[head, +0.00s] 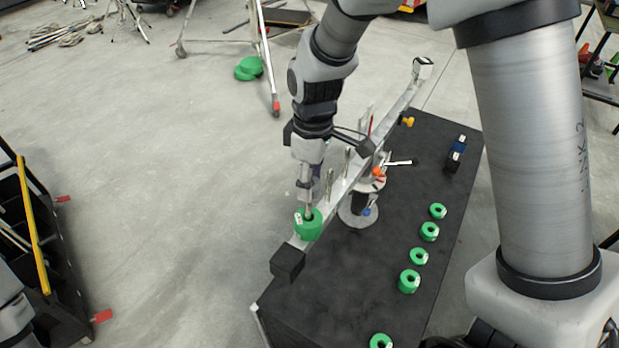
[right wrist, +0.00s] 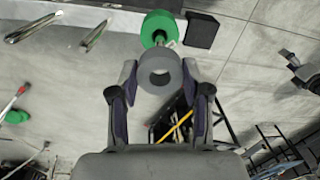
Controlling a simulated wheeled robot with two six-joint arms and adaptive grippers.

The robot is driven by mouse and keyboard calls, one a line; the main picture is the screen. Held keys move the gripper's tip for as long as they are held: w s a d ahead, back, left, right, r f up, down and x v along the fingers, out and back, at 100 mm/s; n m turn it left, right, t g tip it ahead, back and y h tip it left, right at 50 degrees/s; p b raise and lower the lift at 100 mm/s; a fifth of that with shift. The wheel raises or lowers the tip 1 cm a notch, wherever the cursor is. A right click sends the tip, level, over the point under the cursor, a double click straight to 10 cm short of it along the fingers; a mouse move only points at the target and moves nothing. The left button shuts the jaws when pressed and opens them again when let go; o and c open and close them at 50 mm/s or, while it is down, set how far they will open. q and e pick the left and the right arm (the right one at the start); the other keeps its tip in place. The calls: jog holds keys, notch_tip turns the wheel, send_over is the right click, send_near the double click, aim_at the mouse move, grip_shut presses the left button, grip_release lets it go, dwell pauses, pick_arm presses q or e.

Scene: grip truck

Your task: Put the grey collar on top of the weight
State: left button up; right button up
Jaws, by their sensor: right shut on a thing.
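In the right wrist view the grey collar (right wrist: 160,58), a thick ring with a hole, sits between the two fingers of my right gripper (right wrist: 160,78), which is shut on it. The green weight (head: 308,229) is on a peg near the black-capped near end of the long metal beam (head: 346,186). It also shows in the right wrist view (right wrist: 157,24), just beyond the collar. In the head view my right gripper (head: 306,184) is above the weight, pointing down. The collar is hard to make out there. My left gripper is not in view.
The beam stands on a round base (head: 350,218) on a black table (head: 387,258). More pegs rise along the beam. Several green weights lie on the table's right side, one of them here (head: 409,281). A black rack with a yellow edge (head: 35,228) stands at left.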

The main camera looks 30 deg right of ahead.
aim_at(309, 207)
jog(key=shift+s+d+f+b, duration=0.1)
jog(key=shift+s+f+b, duration=0.15)
jog(key=shift+f+b, duration=0.3)
jog(key=shift+w+a+f+b, duration=0.15)
jog(key=shift+f+b, duration=0.15)
jog(key=shift+f, duration=0.1)
jog(key=shift+w+a+f+b, duration=0.1)
jog(key=shift+f+b, duration=0.15)
jog(key=shift+f, duration=0.15)
jog(key=shift+s+f+b, duration=0.2)
jog(key=shift+f+b, duration=0.4)
jog(key=shift+f, duration=0.35)
jog(key=shift+w+f+b, duration=0.1)
jog(key=shift+f+b, duration=0.4)
jog(key=shift+f, duration=0.3)
jog(key=shift+f+b, duration=0.4)
jog(key=shift+f, duration=0.25)
jog(key=o, duration=1)
jog(key=shift+o, duration=0.2)
